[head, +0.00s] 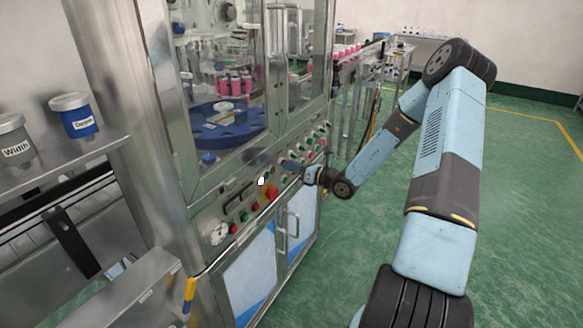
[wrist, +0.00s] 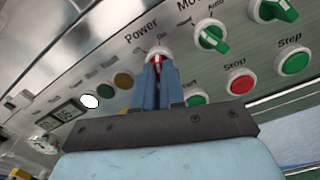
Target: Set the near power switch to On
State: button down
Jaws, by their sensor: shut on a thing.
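The power switch (wrist: 157,56) sits under the label "Power" on the machine's metal panel in the wrist view. It has a pale round base and a red knob. My gripper (wrist: 156,72) is shut on the knob, with a blue finger on each side of it. The fingers hide most of the switch, and I cannot read which way it points. In the head view my gripper (head: 287,164) reaches the control panel from the right, and the switch is hidden there.
A green selector knob (wrist: 211,38), a red Stop button (wrist: 240,82) and a green Step button (wrist: 292,60) sit close to the right. A large red button (head: 271,194) and a pressure gauge (head: 216,232) are lower on the panel. Green floor is open at right.

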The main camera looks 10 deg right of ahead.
jog(key=shift+d+m, duration=0.15)
jog(key=shift+m, duration=0.75)
jog(key=c, duration=1.2)
grip_release()
jog(key=v, duration=1.3)
jog(key=shift+s+d, duration=0.2)
jog(key=shift+a, duration=0.1)
